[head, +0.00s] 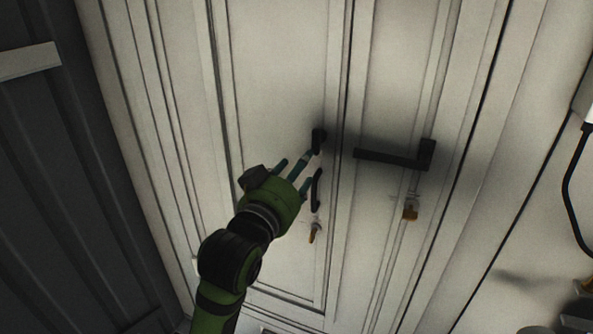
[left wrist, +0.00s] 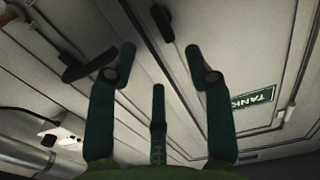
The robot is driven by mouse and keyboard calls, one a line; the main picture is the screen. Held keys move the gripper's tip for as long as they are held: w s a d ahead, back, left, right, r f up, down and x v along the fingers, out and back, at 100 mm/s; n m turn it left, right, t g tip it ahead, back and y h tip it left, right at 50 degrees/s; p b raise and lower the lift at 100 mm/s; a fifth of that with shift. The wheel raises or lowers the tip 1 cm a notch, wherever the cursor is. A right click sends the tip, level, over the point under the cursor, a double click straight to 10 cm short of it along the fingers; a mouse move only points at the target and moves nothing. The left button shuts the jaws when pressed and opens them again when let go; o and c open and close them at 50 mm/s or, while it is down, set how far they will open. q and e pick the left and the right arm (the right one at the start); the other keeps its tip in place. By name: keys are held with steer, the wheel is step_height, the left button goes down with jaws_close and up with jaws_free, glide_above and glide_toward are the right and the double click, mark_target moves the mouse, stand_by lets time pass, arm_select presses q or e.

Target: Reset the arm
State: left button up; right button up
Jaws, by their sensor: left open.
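My left gripper (head: 311,165) reaches up from the bottom left in the head view, in front of the pale double doors (head: 275,60). Its fingers are spread and nothing is between them; they also show spread in the left wrist view (left wrist: 157,72). A short dark handle (head: 319,136) is on the left door, just beyond the fingertips. It shows apart from them in the left wrist view (left wrist: 162,22). A long black lever handle (head: 393,158) is on the right door, and it also shows in the left wrist view (left wrist: 88,66). My right gripper is in neither view.
A dark ribbed wall (head: 75,190) stands at the left. A black cable (head: 568,190) hangs at the right. A green TANK sign (left wrist: 255,103) is on the panel.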

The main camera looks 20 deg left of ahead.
arm_select(q)
steer(key=shift+f, duration=0.1)
step_height(320, 180, down, 40)
steer(key=w+d+m+g+b, duration=0.1)
steer(key=w+g+b, duration=0.15)
steer(key=g, duration=0.45)
steer(key=s+a+f+g+b, duration=0.1)
steer(key=s+f+g, duration=0.1)
steer(key=s+f, duration=0.65)
steer(key=s+f+g+b, duration=0.15)
steer(key=s+f, duration=0.35)
steer(key=f, duration=0.7)
steer(key=s+a+f+g, duration=0.1)
steer(key=s+f+g, duration=0.1)
steer(key=s+f, duration=0.4)
steer(key=s+a+f+g+b, duration=0.1)
steer(key=s+f, duration=0.5)
steer(key=s, duration=1.1)
steer(key=s+a+f+m+g+b, duration=0.1)
steer(key=s+a+f+g, duration=0.1)
steer(key=s+f, duration=0.5)
steer(key=s+g, duration=0.1)
steer(key=s, duration=0.3)
steer(key=shift+s+y, duration=0.3)
steer(key=shift+s, duration=0.05)
steer(key=shift+f+g, duration=0.1)
steer(key=shift+g, duration=0.15)
